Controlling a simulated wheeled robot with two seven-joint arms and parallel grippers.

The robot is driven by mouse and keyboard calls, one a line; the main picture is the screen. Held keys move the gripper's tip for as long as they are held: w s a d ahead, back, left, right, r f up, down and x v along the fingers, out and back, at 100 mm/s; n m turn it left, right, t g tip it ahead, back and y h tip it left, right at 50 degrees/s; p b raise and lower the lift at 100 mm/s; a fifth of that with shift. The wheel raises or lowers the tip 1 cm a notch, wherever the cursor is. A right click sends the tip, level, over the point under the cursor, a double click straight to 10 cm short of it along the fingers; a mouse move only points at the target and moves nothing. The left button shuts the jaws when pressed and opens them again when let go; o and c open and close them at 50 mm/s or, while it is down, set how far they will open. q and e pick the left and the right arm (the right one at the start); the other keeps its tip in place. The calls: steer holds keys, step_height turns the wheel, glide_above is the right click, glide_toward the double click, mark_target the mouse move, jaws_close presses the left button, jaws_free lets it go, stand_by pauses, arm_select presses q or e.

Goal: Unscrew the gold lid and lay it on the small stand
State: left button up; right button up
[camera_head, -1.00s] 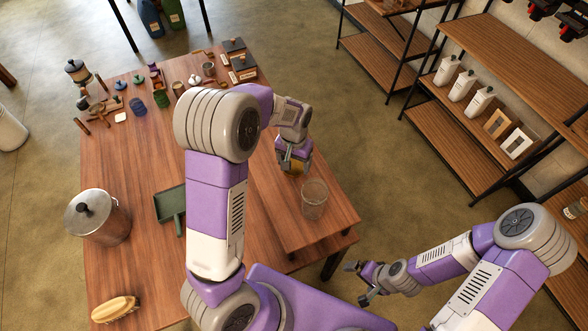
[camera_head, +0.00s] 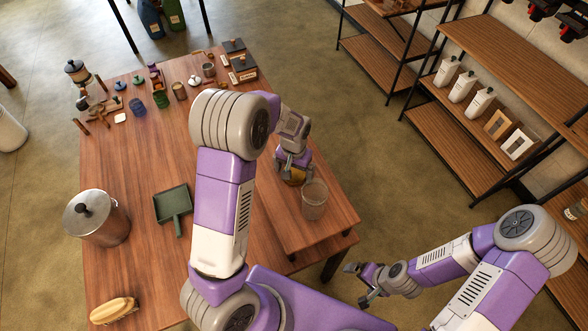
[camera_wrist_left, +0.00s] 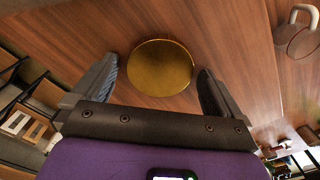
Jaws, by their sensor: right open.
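The gold lid (camera_wrist_left: 160,67) is a round, flat disc seen from above in the left wrist view. In the head view the gold lid (camera_head: 294,178) shows partly under my left gripper (camera_head: 293,164). In the left wrist view my left gripper (camera_wrist_left: 158,78) is open, with one finger on each side of the lid and gaps between. What is under the lid is hidden. My right gripper (camera_head: 362,283) is open and empty, off the table's front right side. I cannot tell which thing is the small stand.
A clear glass jar (camera_head: 314,199) stands close in front of the lid. A metal pot (camera_head: 97,218), a green dustpan (camera_head: 173,207) and a brush (camera_head: 114,311) are on the left of the table (camera_head: 140,175). Several small items crowd its far end.

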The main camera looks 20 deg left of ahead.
mark_target(294, 173)
arm_select(q)
steer(key=shift+r, duration=0.15)
steer(key=shift+r, duration=0.4)
step_height(294, 173, up, 11)
steer(key=p, duration=0.1)
steer(key=shift+r, duration=0.2)
